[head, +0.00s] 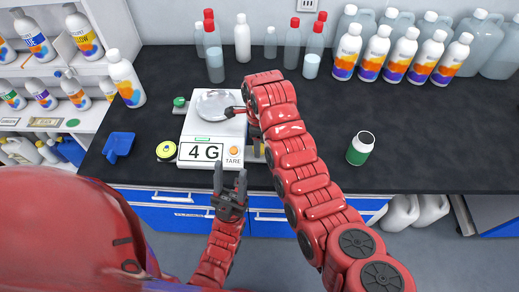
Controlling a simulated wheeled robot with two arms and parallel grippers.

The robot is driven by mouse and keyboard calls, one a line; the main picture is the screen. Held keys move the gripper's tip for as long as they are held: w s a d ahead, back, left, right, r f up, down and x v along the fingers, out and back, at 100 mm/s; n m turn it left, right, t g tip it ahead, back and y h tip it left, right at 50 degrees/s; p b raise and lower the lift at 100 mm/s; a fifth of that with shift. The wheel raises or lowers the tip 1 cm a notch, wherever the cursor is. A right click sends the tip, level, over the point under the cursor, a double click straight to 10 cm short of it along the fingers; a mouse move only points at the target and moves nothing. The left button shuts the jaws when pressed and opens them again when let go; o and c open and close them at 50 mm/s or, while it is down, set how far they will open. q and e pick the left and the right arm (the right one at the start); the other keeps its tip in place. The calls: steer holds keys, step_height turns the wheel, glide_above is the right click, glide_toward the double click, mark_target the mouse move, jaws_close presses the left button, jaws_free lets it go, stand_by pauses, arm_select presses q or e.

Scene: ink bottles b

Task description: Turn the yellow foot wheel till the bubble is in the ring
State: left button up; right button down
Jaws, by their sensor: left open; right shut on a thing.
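The white scale (212,134) stands near the table's front edge. It has a round pan (216,104), a display reading 4 G and an orange TARE button. A yellow disc with a dark middle (166,151) lies at its front left corner; I cannot tell whether it is the foot wheel or the level. A green wheel (179,101) shows at its back left. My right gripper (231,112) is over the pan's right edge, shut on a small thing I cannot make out. My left gripper (230,182) is open and empty in front of the scale. Bubble and ring are not readable.
A blue scoop (118,146) lies left of the scale. A green-and-white jar (360,148) stands to the right. Several bottles line the back, and a bottle shelf (55,75) stands at left. My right arm covers the scale's right side.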

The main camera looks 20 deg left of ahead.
steer(key=shift+m, duration=0.7)
steer(key=shift+f+m+b, duration=0.15)
steer(key=shift+m+b, duration=0.35)
steer(key=shift+m, duration=1.8)
steer(key=shift+c, duration=1.2)
jaws_free()
steer(key=shift+m, duration=0.3)
